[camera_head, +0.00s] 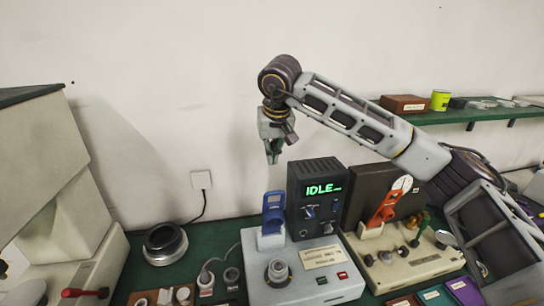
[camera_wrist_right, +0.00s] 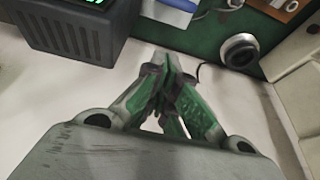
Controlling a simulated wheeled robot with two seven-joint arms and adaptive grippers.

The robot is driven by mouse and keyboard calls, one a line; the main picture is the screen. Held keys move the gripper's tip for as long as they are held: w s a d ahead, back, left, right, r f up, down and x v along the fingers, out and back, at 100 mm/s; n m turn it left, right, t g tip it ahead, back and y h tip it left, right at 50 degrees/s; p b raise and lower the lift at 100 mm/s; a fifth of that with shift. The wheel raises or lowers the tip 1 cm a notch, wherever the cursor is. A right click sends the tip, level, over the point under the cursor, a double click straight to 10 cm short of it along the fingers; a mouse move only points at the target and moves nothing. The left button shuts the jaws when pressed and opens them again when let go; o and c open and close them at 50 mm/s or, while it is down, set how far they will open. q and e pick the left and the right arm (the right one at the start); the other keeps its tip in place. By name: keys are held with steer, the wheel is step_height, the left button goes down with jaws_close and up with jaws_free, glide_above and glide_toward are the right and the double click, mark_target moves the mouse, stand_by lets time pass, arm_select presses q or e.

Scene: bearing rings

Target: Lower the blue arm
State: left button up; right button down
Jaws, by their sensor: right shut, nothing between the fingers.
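The blue arm (camera_head: 273,213) stands upright at the back left of a pale grey test machine (camera_head: 262,292). Part of a blue piece shows at the top edge of the right wrist view (camera_wrist_right: 178,4). My right gripper (camera_head: 273,157) is shut and empty. It hangs in the air above the blue arm, clearly apart from it, in front of the wall. Its closed green fingers also show in the right wrist view (camera_wrist_right: 168,62). The machine's dark display box (camera_head: 318,230) reads "IDLE". My left gripper is not in view.
Right of the display box is a second machine with a red arm (camera_head: 388,204) and a gauge. A dark bearing ring (camera_head: 165,243) lies at the left on the green bench. A shelf (camera_head: 470,115) holds boxes and a yellow-green cup (camera_head: 440,100).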

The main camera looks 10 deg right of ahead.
step_height(320, 180, down, 8)
steer(key=p, duration=0.3)
steer(key=shift+s+f+p, duration=0.15)
steer(key=shift+s+p, duration=0.2)
steer(key=shift+p, duration=0.05)
stand_by(0.3)
steer(key=shift+s+f, duration=0.1)
stand_by(0.6)
